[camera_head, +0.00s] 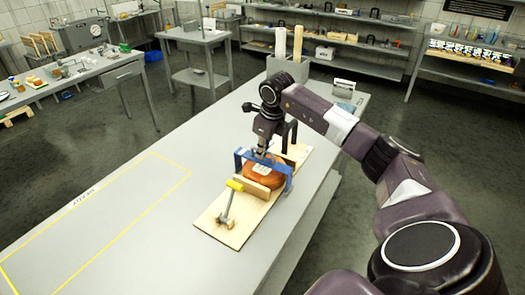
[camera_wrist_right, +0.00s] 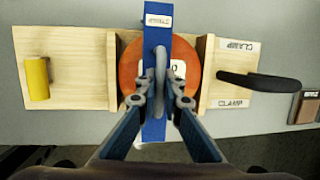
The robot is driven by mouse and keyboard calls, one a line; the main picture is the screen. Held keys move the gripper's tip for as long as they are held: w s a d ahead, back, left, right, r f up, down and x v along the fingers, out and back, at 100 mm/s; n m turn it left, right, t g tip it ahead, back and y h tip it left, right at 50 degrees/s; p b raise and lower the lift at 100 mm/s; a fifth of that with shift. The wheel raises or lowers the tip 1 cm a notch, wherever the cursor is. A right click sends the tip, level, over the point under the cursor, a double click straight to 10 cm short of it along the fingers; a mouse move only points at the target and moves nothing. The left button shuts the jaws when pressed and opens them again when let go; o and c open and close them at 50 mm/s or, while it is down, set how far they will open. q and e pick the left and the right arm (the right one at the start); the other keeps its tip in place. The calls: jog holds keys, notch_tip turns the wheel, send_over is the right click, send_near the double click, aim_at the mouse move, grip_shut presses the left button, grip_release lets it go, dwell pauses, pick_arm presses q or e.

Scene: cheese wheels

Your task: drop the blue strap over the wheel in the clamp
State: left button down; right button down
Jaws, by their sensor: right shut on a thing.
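The orange cheese wheel (camera_head: 262,176) sits between the wooden blocks of the clamp (camera_head: 233,217), whose base board lies on the table. In the right wrist view the wheel (camera_wrist_right: 187,62) shows on both sides of the blue strap (camera_wrist_right: 155,127). In the head view the blue strap (camera_head: 286,184) spans over the wheel, with its legs down at the sides. My right gripper (camera_wrist_right: 160,98) is shut on the strap's grey handle, above the wheel. Whether the strap rests on the wheel is hard to tell. My left gripper is not in view.
The clamp has a yellow-ended lever (camera_head: 234,185) on the near side and a black handle (camera_head: 290,133) on the far side. A yellow-outlined area (camera_head: 120,215) on the left of the table is empty. A grey box with rolls (camera_head: 287,68) stands at the far end.

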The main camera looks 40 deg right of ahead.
jog(key=c, duration=2)
grip_release()
jog(key=v, duration=1.2)
